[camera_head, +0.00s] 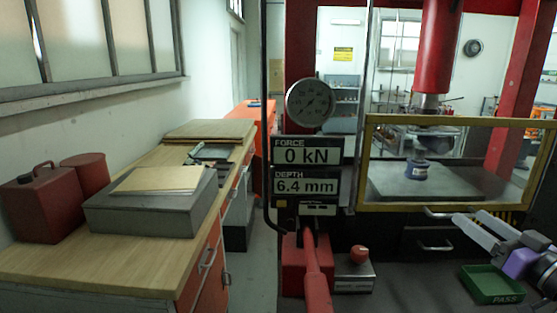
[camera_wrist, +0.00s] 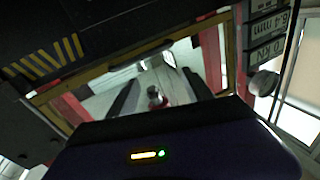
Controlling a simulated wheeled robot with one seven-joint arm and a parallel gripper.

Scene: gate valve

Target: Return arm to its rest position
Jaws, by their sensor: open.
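My gripper (camera_head: 470,218) is at the right edge of the head view, in front of the press and below its yellow-framed guard. Its two grey fingers point left and stand apart, with nothing seen between them. In the wrist view the dark fingers (camera_wrist: 162,82) also show spread apart. They point toward the yellow guard frame (camera_wrist: 100,67), with the press beyond. Most of my arm is outside the head view.
A red lever (camera_head: 316,270), a red-knobbed box (camera_head: 355,272) and a green PASS tray (camera_head: 491,284) stand in front. A wooden bench (camera_head: 60,262) is left.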

